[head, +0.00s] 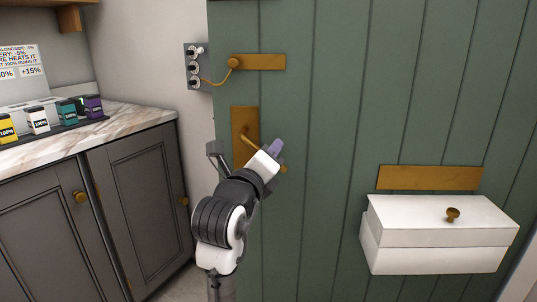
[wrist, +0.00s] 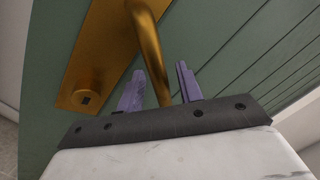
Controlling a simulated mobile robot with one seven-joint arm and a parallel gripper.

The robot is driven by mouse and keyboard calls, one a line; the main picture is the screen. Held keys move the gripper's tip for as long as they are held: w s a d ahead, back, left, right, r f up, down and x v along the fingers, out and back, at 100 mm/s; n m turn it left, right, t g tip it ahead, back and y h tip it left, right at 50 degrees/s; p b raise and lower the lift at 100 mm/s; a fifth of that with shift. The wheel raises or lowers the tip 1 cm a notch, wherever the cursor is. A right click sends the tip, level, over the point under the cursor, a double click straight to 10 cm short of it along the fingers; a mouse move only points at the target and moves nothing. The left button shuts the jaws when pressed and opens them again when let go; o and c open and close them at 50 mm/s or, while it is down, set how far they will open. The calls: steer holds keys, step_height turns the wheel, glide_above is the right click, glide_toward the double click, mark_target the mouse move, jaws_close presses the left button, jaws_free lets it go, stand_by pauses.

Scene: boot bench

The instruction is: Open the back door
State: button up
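The back door (head: 335,130) is green with vertical planks and looks closed in the head view. Its brass lever handle (head: 249,139) sits on a tall brass plate (head: 238,118) near the door's left edge. In the wrist view the handle (wrist: 151,40) curves down from above, with the plate (wrist: 98,50) and a keyhole boss to its left. My gripper (head: 276,148) is at the handle, with purple fingers. In the wrist view my gripper (wrist: 158,80) is open, its fingers apart on either side of the handle. Whether either finger touches it I cannot tell.
A white lidded box (head: 438,240) juts from the door at right. Grey cabinets (head: 140,200) with a marble counter stand at left.

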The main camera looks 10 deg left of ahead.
steer(key=s+a+f+b, duration=0.1)
steer(key=s+b, duration=0.1)
steer(key=s, duration=1.1)
steer(key=shift+a, duration=0.25)
steer(key=shift+f, duration=0.1)
